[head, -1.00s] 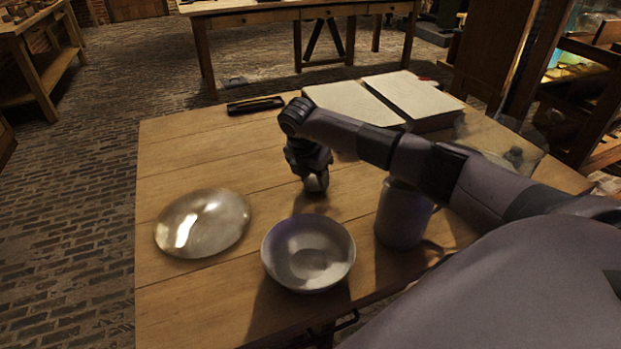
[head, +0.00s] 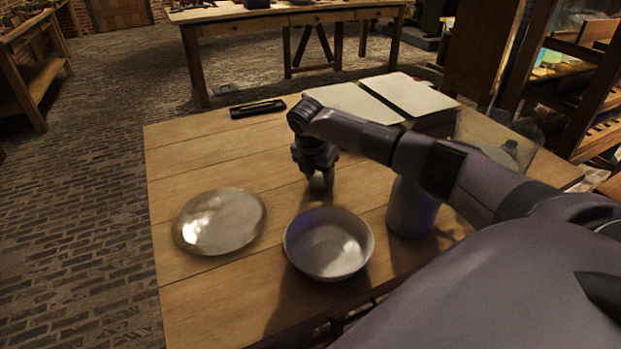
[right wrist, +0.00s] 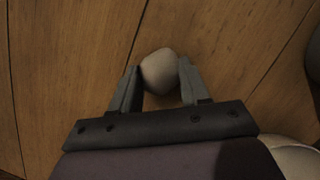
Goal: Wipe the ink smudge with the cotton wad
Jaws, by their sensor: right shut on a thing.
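My right gripper (head: 319,181) points down over the wooden table, behind the bowl. In the right wrist view the right gripper (right wrist: 156,85) is shut on the pale, rounded cotton wad (right wrist: 160,70), which sits between its two fingers. The wad (head: 318,183) also shows small and dim at the fingertips in the head view. It is low over the table; I cannot tell whether it touches the wood. I cannot make out the ink smudge in either view. My left gripper is not in view.
A grey bowl (head: 329,246) stands just in front of the right gripper, with a shiny round plate (head: 219,221) to its left. A grey jar (head: 411,208) stands to the right, below my forearm. An open book (head: 411,97) and a dark narrow case (head: 257,108) lie at the back.

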